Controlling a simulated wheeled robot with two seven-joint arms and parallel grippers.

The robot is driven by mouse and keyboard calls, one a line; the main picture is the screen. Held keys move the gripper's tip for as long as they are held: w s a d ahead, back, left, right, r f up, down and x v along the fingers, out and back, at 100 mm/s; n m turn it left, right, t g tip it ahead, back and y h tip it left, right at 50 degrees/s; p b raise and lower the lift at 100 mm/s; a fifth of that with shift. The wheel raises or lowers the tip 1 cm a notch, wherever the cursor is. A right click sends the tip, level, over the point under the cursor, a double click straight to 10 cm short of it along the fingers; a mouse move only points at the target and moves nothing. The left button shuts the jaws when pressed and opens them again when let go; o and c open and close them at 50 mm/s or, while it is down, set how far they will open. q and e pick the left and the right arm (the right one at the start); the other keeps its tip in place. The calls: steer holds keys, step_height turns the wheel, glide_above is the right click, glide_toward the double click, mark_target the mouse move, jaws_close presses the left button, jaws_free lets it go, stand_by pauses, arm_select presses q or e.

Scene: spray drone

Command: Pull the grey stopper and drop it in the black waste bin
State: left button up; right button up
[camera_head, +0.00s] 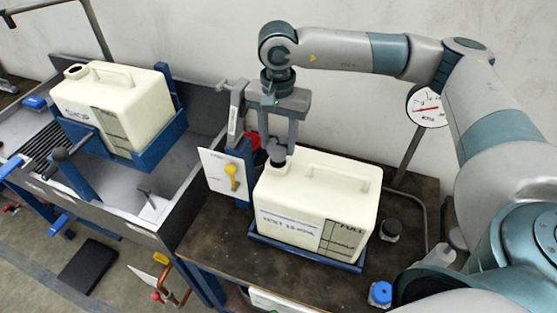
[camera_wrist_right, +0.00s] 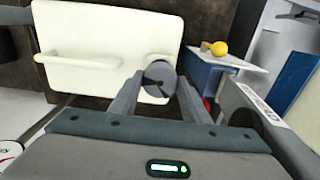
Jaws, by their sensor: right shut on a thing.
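The grey stopper (camera_head: 277,155) is at the mouth of the cream jug (camera_head: 318,205) on the right-hand bench; I cannot tell whether it is still seated in the neck. My right gripper (camera_head: 279,145) points down over the neck, with its fingers shut on the stopper. In the right wrist view the round stopper (camera_wrist_right: 160,77) sits between the two fingertips (camera_wrist_right: 158,88), with the jug (camera_wrist_right: 110,45) behind it. I cannot pick out the black waste bin for certain; a black block (camera_head: 90,265) lies on the floor at lower left. My left gripper is not in view.
The jug stands in a blue tray (camera_head: 305,259). A white panel with a yellow lever (camera_head: 231,172) is left of it. A second cream jug (camera_head: 118,105) sits in a blue cradle over the sink. A gauge (camera_head: 428,107) and small bottles stand at right.

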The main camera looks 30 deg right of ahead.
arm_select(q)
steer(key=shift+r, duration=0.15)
arm_select(e)
steer(key=shift+r, duration=1.15)
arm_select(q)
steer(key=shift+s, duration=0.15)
arm_select(e)
steer(key=shift+s, duration=0.15)
